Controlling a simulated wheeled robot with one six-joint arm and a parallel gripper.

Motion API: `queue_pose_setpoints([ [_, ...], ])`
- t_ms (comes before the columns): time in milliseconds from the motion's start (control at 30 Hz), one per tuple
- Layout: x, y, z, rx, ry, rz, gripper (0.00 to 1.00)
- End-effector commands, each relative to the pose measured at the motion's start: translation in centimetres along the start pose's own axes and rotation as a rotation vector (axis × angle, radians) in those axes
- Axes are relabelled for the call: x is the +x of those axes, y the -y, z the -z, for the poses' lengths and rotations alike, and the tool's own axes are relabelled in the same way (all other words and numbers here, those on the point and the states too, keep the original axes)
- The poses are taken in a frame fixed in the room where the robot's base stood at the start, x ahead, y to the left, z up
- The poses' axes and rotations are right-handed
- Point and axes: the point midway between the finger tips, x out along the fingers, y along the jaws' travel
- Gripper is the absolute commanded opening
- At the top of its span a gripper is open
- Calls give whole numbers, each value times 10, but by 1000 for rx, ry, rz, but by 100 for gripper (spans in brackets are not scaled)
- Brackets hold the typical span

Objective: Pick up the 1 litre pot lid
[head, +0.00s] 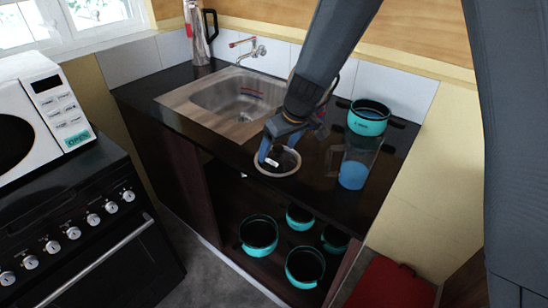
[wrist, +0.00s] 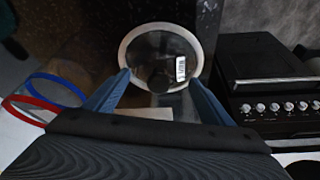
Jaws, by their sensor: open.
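A round glass lid with a pale rim, a dark knob and a small white label lies on the black counter near its front edge, in the head view (head: 278,163). In the wrist view the lid (wrist: 160,48) shows whole, with its knob toward my gripper. My gripper (head: 268,160) is over the lid in the head view. In the wrist view its two blue fingers (wrist: 160,82) are spread, one on each side of the lid's near part. Whether the fingers touch the rim I cannot tell. The lid's size marking is not readable.
A teal pot (head: 368,117) and a clear jug with blue contents (head: 354,172) stand on the counter at right. The sink (head: 240,95) is at left. Several teal pots (head: 258,235) sit on the open shelf below. A stove (head: 85,220) with a microwave (head: 40,105) is at left.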

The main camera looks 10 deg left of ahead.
Motion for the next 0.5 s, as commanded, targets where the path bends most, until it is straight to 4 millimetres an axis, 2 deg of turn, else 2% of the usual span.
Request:
queue_pose_setpoints([
  [100,3,0,0,0,-2,-1,76],
  [300,-4,-2,-4,1,-9,0,74],
  [500,-6,-4,-5,2,-11,1,41],
])
